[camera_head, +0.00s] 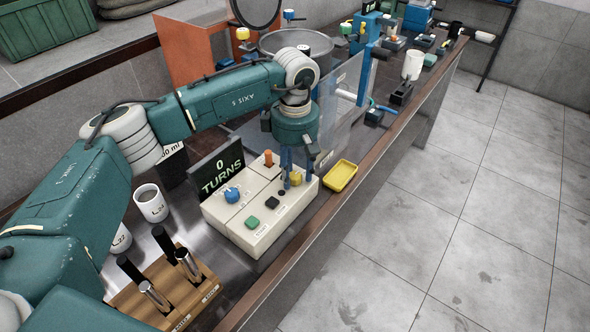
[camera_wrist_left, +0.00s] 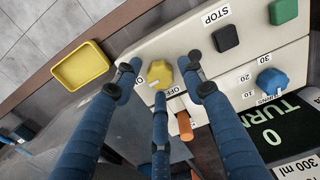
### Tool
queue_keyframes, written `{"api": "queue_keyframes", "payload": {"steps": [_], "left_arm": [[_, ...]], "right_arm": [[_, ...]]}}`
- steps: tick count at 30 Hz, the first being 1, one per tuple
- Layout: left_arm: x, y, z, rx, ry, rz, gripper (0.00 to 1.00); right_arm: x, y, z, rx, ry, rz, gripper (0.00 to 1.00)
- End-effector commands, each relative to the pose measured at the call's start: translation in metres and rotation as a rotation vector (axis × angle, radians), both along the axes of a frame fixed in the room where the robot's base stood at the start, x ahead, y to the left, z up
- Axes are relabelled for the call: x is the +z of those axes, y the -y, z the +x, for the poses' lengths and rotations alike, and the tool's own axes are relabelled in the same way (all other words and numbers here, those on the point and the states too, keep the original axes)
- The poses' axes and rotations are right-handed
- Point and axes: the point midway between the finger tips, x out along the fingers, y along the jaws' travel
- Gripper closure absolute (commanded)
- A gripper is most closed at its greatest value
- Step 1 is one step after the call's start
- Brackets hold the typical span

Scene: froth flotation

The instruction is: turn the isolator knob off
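The yellow isolator knob (camera_head: 296,179) sits on the right part of a cream control box (camera_head: 254,243). In the left wrist view the knob (camera_wrist_left: 161,75) lies between an ON label on its left and an OFF label below right. A pale mark shows on its lower left side, towards ON. My left gripper (camera_head: 297,172) points down over the knob. In the wrist view its blue fingers (camera_wrist_left: 158,77) are spread around the knob, with gaps visible at the sides. I cannot tell whether any finger touches it. My right gripper is not in view.
The box also bears an orange peg (camera_head: 268,159), a blue dial (camera_head: 232,195), a green button (camera_head: 252,222) and a black STOP button (camera_head: 272,203). A "0 TURNS" sign (camera_head: 218,170) stands behind. A yellow tray (camera_head: 341,176) lies right of the box, near the bench edge.

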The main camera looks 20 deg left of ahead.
Motion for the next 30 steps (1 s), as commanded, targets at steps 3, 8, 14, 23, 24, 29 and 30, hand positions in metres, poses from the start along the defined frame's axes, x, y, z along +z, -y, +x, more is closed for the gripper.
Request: {"api": "queue_keyframes", "payload": {"steps": [3,8,14,23,24,29,30], "left_arm": [[0.0,0.0,0.0,0.0,0.0,0.0,0.87],[0.001,0.0,0.0,0.0,0.0,0.0,1.0],[0.0,0.0,0.0,0.023,0.0,0.0,1.0],[-0.002,0.0,0.001,0.184,0.002,0.0,1.0],[-0.002,0.0,0.001,0.217,0.003,0.0,1.0],[-0.002,0.0,0.001,0.364,0.002,0.0,1.0],[-0.002,0.0,0.001,0.403,0.003,-0.001,1.0]], "right_arm": [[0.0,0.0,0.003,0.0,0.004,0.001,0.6],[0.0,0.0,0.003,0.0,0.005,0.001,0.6],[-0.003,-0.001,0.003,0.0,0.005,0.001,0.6],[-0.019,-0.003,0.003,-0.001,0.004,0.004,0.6],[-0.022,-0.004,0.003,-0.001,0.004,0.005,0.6],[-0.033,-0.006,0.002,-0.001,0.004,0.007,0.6],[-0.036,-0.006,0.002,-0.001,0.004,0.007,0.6]]}}
